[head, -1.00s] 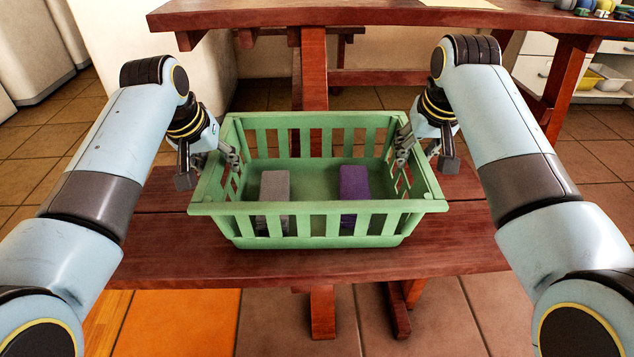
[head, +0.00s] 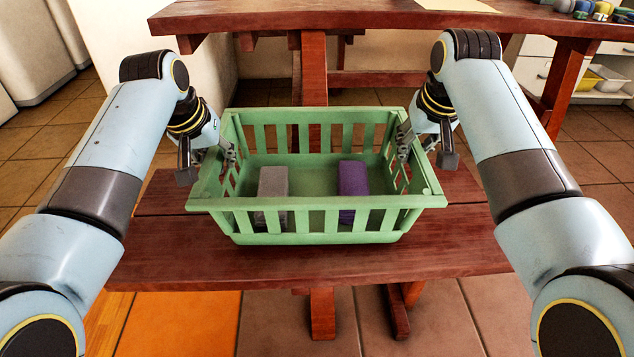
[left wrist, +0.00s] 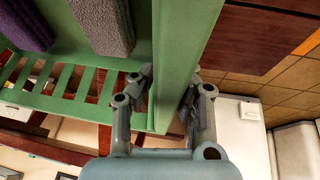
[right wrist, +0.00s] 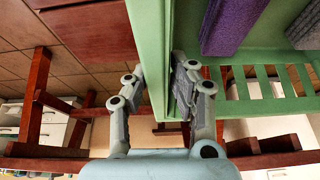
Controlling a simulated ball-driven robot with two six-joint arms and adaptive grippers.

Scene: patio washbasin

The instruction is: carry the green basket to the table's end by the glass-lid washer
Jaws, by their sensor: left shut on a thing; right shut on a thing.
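The green basket (head: 320,203) is upright over the low red-brown wooden table (head: 350,262) in the head view. It holds a grey block (head: 273,182) and a purple block (head: 354,180). My left gripper (head: 228,153) is shut on the basket's left side wall, with one finger on each side in the left wrist view (left wrist: 168,92). My right gripper (head: 404,143) is shut on the right side wall, likewise straddling it in the right wrist view (right wrist: 172,85). I cannot tell whether the basket's bottom touches the wood. No glass-lid washer is clearly identifiable.
A taller red-brown table (head: 370,20) stands just behind, with small colored items (head: 598,10) at its far right. White appliances (head: 30,45) stand at the upper left. White drawers and a yellow tub (head: 590,80) are at the right. Tiled floor shows on both sides.

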